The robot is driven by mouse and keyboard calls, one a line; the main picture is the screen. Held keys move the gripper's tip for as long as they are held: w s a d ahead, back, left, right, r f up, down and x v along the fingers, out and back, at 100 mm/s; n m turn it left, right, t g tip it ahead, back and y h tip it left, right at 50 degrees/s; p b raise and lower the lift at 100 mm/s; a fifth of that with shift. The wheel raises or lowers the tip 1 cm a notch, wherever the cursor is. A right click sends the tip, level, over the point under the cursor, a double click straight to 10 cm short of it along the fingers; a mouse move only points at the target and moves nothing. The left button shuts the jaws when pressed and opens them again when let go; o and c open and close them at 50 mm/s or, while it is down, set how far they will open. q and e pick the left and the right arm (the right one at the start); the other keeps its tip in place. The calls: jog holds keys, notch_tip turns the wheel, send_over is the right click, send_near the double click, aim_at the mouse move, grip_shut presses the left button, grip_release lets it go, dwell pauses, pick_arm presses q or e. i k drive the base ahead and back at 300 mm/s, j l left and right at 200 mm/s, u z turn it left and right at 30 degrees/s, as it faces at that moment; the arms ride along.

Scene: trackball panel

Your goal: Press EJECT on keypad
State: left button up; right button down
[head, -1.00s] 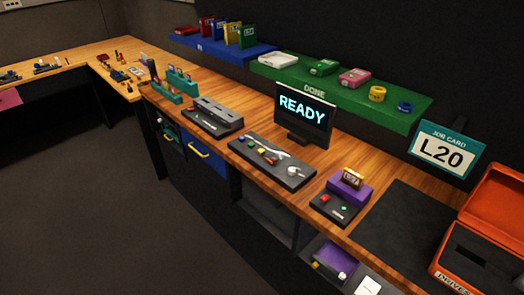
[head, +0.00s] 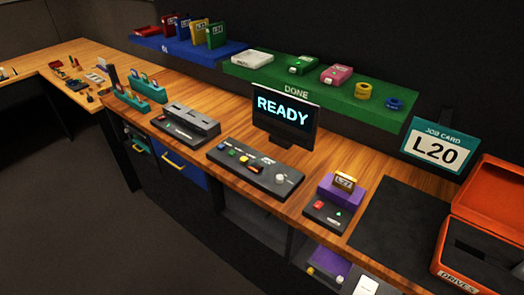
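A dark keypad panel (head: 255,173) lies on the wooden bench in front of a monitor (head: 286,120) that reads READY. The panel carries a row of small coloured buttons (head: 233,154) on its left part and a white ball or knob (head: 281,179) at its right end. The button labels are too small to read, so I cannot tell which one is EJECT. Neither of my grippers is in view.
Left of the panel stands a grey slotted unit (head: 185,122); right of it, a purple-topped device (head: 341,196). A job card (head: 439,149) reads L20. An orange box (head: 487,200) stands open at right. The green shelf (head: 310,88) hangs above the bench.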

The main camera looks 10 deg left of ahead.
aim_at(243, 159)
jog(key=i+j+z, duration=0.1)
jog(key=j, duration=0.25)
jog(key=i+j+z, duration=0.15)
jog(key=j, duration=0.2)
jog(key=i+j+z, duration=0.1)
jog(key=j, duration=0.25)
jog(key=i+j, duration=0.1)
jog(key=j, duration=0.3)
jog(key=i+j, duration=0.1)
jog(key=j, duration=0.3)
jog(key=i+j, duration=0.1)
jog(key=j, duration=0.25)
jog(key=i+j, duration=0.1)
jog(key=j, duration=0.3)
